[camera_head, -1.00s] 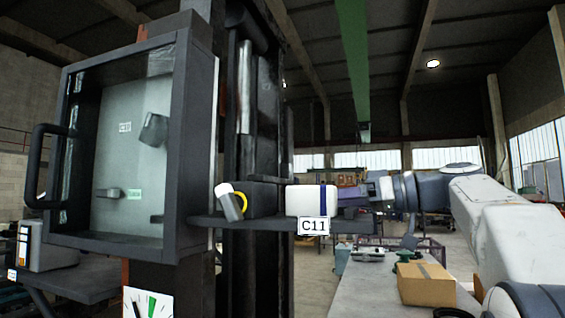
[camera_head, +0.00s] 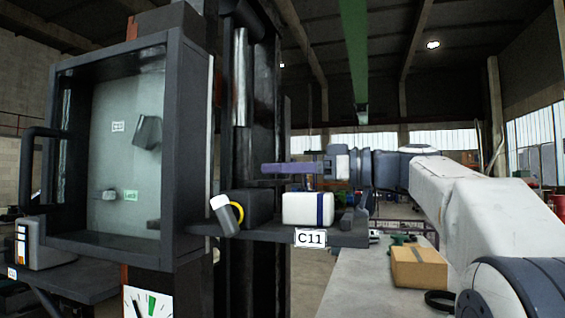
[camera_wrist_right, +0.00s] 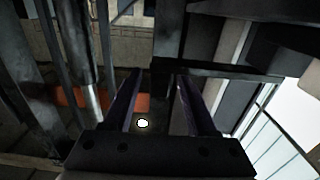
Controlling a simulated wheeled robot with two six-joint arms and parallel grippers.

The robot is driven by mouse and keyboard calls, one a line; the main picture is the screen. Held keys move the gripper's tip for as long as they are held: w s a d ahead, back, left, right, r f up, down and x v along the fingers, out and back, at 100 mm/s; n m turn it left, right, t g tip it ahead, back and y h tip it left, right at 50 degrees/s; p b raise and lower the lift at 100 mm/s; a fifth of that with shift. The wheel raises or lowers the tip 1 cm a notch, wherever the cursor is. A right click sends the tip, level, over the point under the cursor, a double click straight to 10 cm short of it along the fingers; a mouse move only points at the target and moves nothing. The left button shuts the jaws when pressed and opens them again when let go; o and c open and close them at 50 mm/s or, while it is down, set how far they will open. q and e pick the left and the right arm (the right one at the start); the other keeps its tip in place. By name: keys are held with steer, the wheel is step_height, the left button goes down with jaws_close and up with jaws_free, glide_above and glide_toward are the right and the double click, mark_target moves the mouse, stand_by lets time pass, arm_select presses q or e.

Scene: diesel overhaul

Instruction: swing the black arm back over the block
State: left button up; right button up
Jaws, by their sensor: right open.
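My right gripper (camera_head: 264,169) reaches in from the right, level, with its purple fingers pointing left. It is a little above a white box with a blue stripe, in front of or beside a tall black column (camera_head: 268,120); I cannot tell the depth. In the right wrist view the two fingers (camera_wrist_right: 160,75) stand apart, with a dark upright and a dark crossbar (camera_wrist_right: 218,70) beyond them. No clear grasp shows. A dark horizontal shelf (camera_head: 270,232), labelled C11, juts out by the column. I cannot tell surely which part is the black arm, and no block is clearly identifiable. My left gripper is out of view.
A glass-fronted dark cabinet (camera_head: 180,150) stands left. A cardboard box (camera_head: 418,268) lies on the grey bench (camera_head: 360,285) at lower right.

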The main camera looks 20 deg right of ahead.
jaws_close()
stand_by(1.5)
